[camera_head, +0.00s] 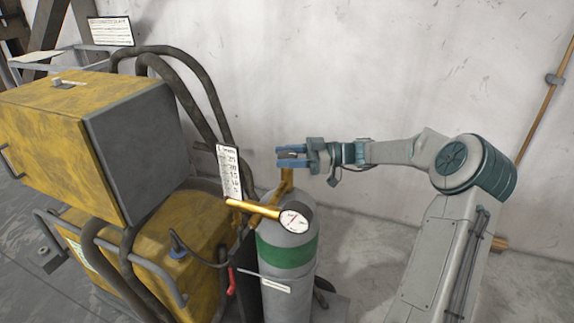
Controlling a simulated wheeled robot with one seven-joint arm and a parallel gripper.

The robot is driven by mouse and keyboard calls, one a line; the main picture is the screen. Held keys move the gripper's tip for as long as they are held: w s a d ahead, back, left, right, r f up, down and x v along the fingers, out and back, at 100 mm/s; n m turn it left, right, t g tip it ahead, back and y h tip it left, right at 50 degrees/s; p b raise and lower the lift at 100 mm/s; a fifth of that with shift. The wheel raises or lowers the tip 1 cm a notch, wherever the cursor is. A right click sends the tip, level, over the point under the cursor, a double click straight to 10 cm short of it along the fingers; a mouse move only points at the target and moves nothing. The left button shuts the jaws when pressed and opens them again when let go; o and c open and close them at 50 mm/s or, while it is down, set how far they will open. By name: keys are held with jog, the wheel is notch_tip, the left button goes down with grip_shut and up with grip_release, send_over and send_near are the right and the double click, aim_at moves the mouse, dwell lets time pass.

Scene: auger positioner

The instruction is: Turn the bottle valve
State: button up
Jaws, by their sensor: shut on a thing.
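A grey gas bottle (291,299) with a green band stands upright at the middle of the head camera view. Its brass bottle valve (287,181) rises from the top. My gripper (286,156) comes in from the right, level, with its blue-grey fingers at the upper end of the valve. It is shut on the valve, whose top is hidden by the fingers. A brass regulator (254,209) with a round white gauge (294,220) sits in front of the valve, below my gripper.
A yellow and grey machine (150,135) stands close on the left. A white label card (229,171) stands left of the valve. A pale wall (400,60) is behind; a thin brown pipe (545,105) runs at the right.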

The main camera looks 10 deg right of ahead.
jog(key=n+g+b, duration=0.2)
jog(key=n+g, duration=0.1)
jog(key=g, duration=0.2)
jog(key=shift+w+f, duration=0.1)
jog(key=shift+f, duration=0.05)
jog(key=shift+n+g+h+b, duration=0.35)
jog(key=shift+n+g+h, duration=0.35)
jog(key=shift+n+g, duration=1.4)
jog(key=shift+r+m+g, duration=0.2)
jog(key=shift+m+g, duration=0.1)
jog(key=shift+g, duration=0.2)
jog(key=o, duration=1)
